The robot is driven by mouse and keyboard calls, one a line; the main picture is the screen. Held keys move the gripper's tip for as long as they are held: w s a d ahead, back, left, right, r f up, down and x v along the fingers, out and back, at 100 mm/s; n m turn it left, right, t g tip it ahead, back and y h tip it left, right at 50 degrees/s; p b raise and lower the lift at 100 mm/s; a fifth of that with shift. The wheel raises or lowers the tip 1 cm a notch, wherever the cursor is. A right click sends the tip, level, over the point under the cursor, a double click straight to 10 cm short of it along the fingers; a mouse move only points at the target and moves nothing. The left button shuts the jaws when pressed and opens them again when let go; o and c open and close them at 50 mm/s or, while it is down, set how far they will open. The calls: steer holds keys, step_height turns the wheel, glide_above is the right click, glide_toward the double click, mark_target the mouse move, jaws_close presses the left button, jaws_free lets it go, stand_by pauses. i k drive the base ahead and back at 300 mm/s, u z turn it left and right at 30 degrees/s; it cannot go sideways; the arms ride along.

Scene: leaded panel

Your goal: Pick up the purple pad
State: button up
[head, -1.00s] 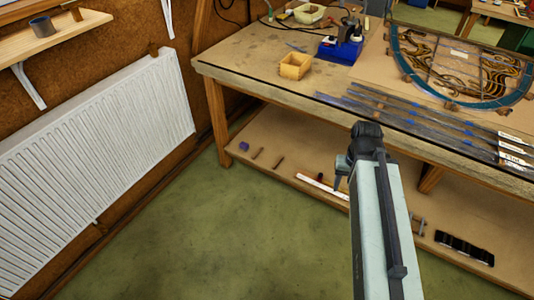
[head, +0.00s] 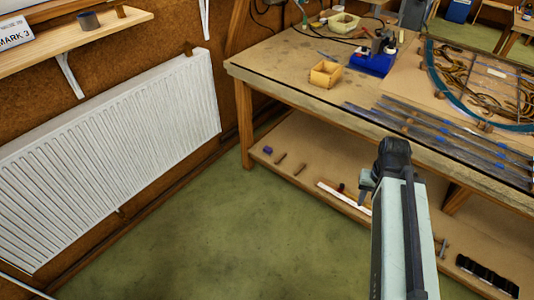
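A small purple pad (head: 267,150) lies on the lower shelf (head: 310,158) of the workbench, near its left end and close to the front edge. My gripper (head: 366,188) is at the end of my arm, in front of the bench and to the right of the pad, well apart from it. It is seen from behind and partly hidden by my arm, so I cannot tell whether its fingers are open. Nothing is visibly held.
Small brown pieces (head: 280,158) and a white strip (head: 343,197) lie right of the pad on the shelf. The bench leg (head: 245,125) stands just left of it. A white radiator (head: 110,140) lines the left wall. Green floor (head: 210,225) in front is clear.

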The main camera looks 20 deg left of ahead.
mark_target(268, 150)
steer(key=k, duration=0.55)
steer(key=u, duration=0.45)
steer(key=i, duration=1.45)
steer(key=u, duration=1.2)
steer(key=i, duration=1.6)
